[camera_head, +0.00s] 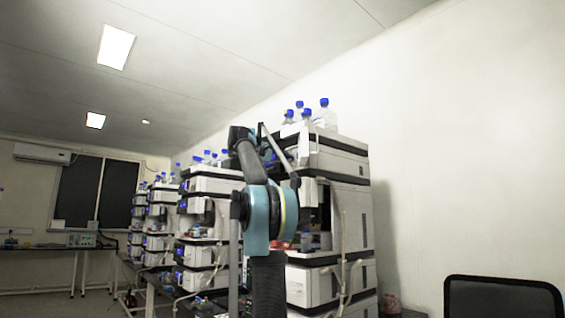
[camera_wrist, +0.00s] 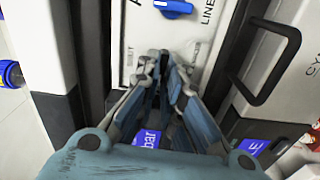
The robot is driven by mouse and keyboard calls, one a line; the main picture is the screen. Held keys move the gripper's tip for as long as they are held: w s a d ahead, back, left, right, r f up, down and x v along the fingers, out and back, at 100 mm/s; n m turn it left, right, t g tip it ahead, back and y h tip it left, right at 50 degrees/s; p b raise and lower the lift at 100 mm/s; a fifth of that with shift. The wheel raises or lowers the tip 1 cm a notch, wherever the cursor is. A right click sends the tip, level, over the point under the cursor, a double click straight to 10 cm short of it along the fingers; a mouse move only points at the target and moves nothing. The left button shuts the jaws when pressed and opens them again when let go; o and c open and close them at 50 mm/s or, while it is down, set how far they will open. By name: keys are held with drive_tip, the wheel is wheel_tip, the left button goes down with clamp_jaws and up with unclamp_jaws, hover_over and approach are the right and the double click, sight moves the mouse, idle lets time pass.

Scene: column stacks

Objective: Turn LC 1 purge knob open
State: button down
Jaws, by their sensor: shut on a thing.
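In the wrist view my gripper (camera_wrist: 163,66) reaches a white instrument front panel (camera_wrist: 128,38) with its two fingers close together. The fingertips are shut on a small knob at the panel, which they hide almost wholly; I take it for the purge knob. Small lettering, too blurred to read, flanks the fingertips. A separate blue knob (camera_wrist: 174,8) sits above, clear of the fingers, near the letters "LINE". In the head view my arm stands before the nearest instrument stack (camera_head: 343,205), and my gripper is hidden there.
A dark handle (camera_wrist: 262,75) stands out right of the panel. A blue display (camera_wrist: 150,137) reading "bar" lies under the fingers. Blue-capped bottles (camera_head: 324,114) top the stack. More stacks (camera_head: 195,230) line up at left. A black chair (camera_head: 503,297) is at lower right.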

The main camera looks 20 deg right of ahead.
drive_tip(key=shift+w+a+f+n, duration=0.1)
drive_tip(key=shift+w+f+n, duration=0.05)
drive_tip(key=shift+n, duration=0.35)
drive_tip(key=c, duration=1.7)
unclamp_jaws()
drive_tip(key=shift+a, duration=0.1)
drive_tip(key=v, duration=1.1)
drive_tip(key=shift+a, duration=0.35)
drive_tip(key=shift+f, duration=0.1)
